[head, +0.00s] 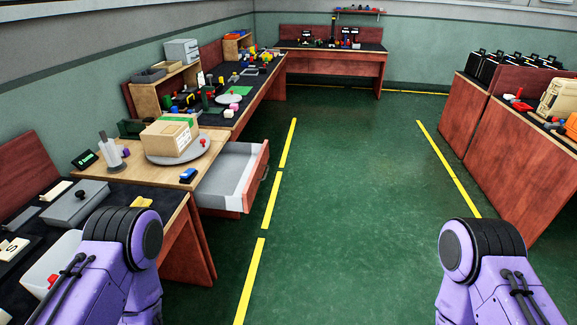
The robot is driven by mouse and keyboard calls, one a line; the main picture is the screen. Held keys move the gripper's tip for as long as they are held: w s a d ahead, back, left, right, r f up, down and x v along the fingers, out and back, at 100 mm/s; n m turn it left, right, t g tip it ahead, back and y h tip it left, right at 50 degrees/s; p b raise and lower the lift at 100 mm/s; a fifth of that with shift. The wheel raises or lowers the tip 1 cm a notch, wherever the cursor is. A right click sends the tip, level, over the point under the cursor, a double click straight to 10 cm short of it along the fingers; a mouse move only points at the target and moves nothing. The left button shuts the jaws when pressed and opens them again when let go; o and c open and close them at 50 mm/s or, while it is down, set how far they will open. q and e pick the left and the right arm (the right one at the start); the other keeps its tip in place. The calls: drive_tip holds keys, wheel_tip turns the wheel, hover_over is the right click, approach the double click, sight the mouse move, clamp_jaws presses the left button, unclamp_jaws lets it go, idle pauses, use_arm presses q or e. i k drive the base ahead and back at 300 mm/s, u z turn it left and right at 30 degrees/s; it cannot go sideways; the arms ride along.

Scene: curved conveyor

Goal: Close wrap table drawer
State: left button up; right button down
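The wrap table (110,171) stands on the left, with a cardboard box (168,139) on a round grey turntable (205,150) on its top. Its drawer (229,180) is pulled out towards the aisle, showing a grey, empty-looking inside and a red-brown front panel (256,178). Purple arm links of mine show at the lower left and lower right, both well short of the drawer. Neither gripper shows in the head view.
A dark-topped bench (171,208) with a grey box (78,206) is nearer on the left. More cluttered benches (262,80) run behind. Red-brown cabinets (510,150) stand at the right. The green floor (350,210) between the yellow lines is clear.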

sight(232, 182)
drive_tip(key=z, duration=0.15)
drive_tip(key=i, duration=1)
drive_tip(key=u, duration=0.6)
drive_tip(key=i, duration=0.9)
drive_tip(key=u, duration=0.5)
